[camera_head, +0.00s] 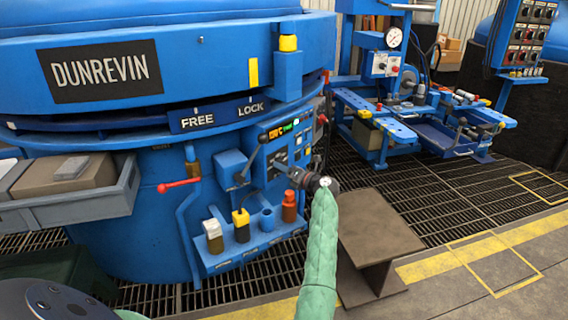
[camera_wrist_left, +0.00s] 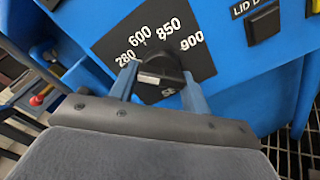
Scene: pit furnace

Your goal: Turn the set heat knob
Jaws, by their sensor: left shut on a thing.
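The set heat knob (camera_wrist_left: 160,72) is black with a pale mark on its face, in the middle of the left wrist view. It sits on a black dial plate (camera_wrist_left: 128,35) printed 280, 600, 850 and 900. The fingers of my left gripper (camera_wrist_left: 160,88) are on either side of the knob and shut on it. The lettering below the knob is partly covered. In the head view my left gripper (camera_head: 298,177) is at the blue control panel (camera_head: 272,152) of the furnace, and I cannot make out the knob there. My right gripper is not in view.
The furnace (camera_head: 150,215) has a FREE/LOCK plate (camera_head: 216,115) and a red-handled lever (camera_head: 180,185). A blue shelf (camera_head: 225,262) below the panel holds several small containers. A brown steel beam (camera_head: 375,235) stands right of my left arm. A black button (camera_wrist_left: 264,22) is right of the dial.

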